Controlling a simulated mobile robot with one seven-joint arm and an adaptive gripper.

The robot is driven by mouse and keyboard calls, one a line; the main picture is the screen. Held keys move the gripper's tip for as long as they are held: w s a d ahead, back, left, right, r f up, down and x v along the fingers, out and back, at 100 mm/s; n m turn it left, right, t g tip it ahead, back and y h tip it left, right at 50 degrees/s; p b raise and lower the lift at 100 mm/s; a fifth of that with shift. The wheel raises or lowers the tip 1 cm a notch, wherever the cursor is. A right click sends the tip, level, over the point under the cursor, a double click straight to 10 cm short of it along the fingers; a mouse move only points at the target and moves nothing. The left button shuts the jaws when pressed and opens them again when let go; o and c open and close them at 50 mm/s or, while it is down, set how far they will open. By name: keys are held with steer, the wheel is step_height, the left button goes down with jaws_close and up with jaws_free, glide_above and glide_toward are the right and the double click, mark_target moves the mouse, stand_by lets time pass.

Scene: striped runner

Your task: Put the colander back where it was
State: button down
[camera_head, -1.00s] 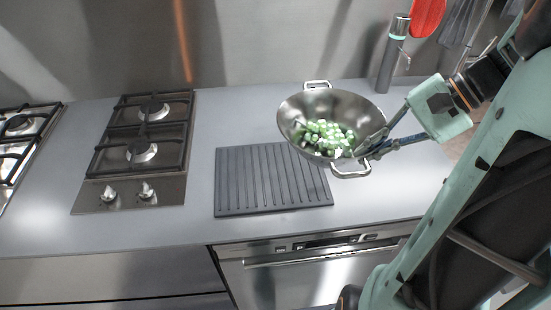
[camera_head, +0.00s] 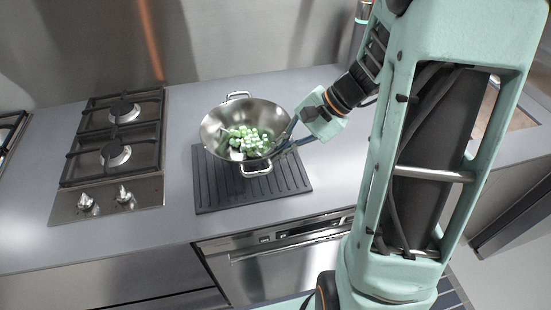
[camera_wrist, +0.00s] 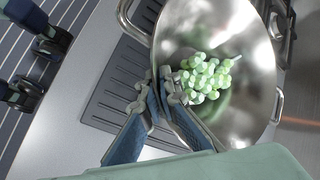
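The colander (camera_head: 217,122) is a shiny steel bowl with two loop handles. It holds a bunch of green grapes (camera_head: 249,141). My gripper (camera_head: 279,149) is shut on its rim at the right, near the front handle. In the wrist view, the fingers (camera_wrist: 163,90) pinch the colander wall (camera_wrist: 250,45), one inside and one outside. The bowl is over the dark ridged mat (camera_head: 235,196) and hides the mat's back part. I cannot tell whether its base touches the mat.
A two-burner gas hob (camera_head: 110,155) stands on the grey counter (camera_head: 180,215) to the left. A grey bottle-like item (camera_head: 363,12) is at the back, partly hidden by my arm. A striped runner (camera_wrist: 20,60) shows on the floor in the wrist view.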

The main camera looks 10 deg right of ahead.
steer(key=shift+w+a+f, duration=0.1)
steer(key=shift+a+f, duration=0.05)
steer(key=shift+f, duration=1.45)
steer(key=shift+f, duration=0.2)
steer(key=c, duration=2.2)
jaws_free()
steer(key=shift+o, duration=0.2)
steer(key=shift+r, duration=0.1)
steer(key=shift+r, duration=0.15)
steer(key=v, duration=1.2)
